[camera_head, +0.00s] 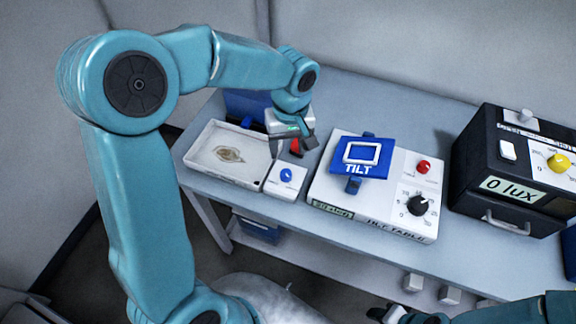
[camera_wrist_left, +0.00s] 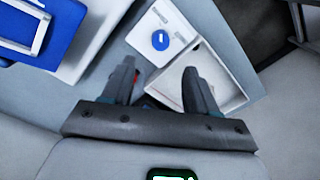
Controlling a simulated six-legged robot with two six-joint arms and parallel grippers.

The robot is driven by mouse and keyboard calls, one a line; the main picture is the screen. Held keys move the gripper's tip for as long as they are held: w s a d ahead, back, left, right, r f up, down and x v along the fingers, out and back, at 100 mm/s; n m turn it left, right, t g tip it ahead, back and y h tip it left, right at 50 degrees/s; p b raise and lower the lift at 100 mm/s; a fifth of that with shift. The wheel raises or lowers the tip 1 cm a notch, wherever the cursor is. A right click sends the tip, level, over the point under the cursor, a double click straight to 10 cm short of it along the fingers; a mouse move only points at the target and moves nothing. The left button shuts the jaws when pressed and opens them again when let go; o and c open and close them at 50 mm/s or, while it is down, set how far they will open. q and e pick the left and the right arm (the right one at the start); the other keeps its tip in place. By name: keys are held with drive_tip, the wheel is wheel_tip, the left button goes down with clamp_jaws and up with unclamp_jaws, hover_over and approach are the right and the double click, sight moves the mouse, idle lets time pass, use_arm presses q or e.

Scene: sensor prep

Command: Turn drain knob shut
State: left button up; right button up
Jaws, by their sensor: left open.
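A round blue knob (camera_head: 286,175) sits on a small white box (camera_head: 284,188) beside a white tray; I take it for the drain knob. In the left wrist view the blue knob (camera_wrist_left: 160,39) carries a short white mark and lies beyond my fingertips. My left gripper (camera_head: 303,143) is open and hangs above and behind the box, apart from the knob. Its two dark fingers also show in the left wrist view (camera_wrist_left: 158,72), with nothing held. A red part (camera_head: 295,147) shows just below the gripper, partly hidden. My right gripper (camera_head: 392,314) is barely visible at the bottom edge.
The white tray (camera_head: 207,172) with a brownish stain is left of the box. A white tilt unit (camera_head: 325,190) with blue plate, red button and black dial stands right. A black lux meter (camera_head: 480,199) is farther right. The grey bench front (camera_head: 390,258) is clear.

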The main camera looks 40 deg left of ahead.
sight(286, 172)
use_arm(q)
wheel_tip(286, 172, down, 10)
drive_tip(key=shift+s+r+p, duration=0.1)
drive_tip(key=shift+r+p, duration=0.05)
drive_tip(key=shift+p, duration=0.25)
drive_tip(key=shift+s+a, duration=0.1)
drive_tip(key=shift+s, duration=0.15)
drive_tip(key=shift+w, duration=0.15)
drive_tip(key=c, duration=1)
